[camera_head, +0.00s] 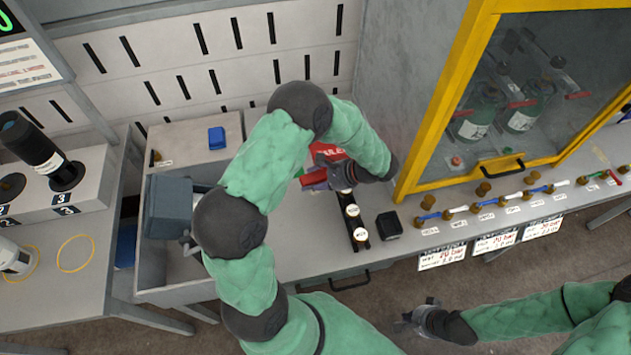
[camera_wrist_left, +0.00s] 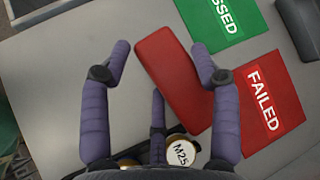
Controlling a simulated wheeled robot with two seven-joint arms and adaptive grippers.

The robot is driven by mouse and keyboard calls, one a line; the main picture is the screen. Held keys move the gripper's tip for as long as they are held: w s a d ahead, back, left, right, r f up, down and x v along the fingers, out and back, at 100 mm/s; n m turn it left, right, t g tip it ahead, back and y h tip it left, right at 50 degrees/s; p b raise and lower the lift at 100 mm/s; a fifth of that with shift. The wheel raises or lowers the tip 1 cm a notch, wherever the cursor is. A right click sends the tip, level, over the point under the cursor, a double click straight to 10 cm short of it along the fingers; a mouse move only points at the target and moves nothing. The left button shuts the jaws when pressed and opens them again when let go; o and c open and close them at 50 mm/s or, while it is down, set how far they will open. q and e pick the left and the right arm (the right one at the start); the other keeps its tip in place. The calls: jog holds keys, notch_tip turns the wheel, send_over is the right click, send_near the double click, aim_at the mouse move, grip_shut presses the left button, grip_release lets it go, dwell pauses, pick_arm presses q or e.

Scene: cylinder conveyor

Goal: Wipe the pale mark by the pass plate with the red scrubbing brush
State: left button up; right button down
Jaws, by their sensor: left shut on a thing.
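The red scrubbing brush shows as a red block (camera_wrist_left: 178,75) between the purple fingers of my left gripper (camera_wrist_left: 163,62) in the left wrist view. My left gripper is shut on it over the grey bench top. In the head view the brush (camera_head: 308,178) is small and partly hidden by my left gripper (camera_head: 318,181). The green pass plate, marked "PASSED" (camera_wrist_left: 217,15), lies beyond the brush. I cannot make out the pale mark in either view. My right gripper (camera_head: 413,312) is low at the right of the head view, with its fingers apart and empty.
The red "FAILED" plate (camera_wrist_left: 265,100) lies right of the brush. A black rack with white-capped cylinders (camera_head: 352,212) and a small black block (camera_head: 389,225) stand nearby. A yellow-framed cabinet (camera_head: 420,130) rises to the right. A blue-grey bin (camera_head: 168,205) stands left.

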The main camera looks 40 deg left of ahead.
pick_arm(q)
jog(key=shift+r+p, duration=1.05)
jog(key=shift+r, duration=0.45)
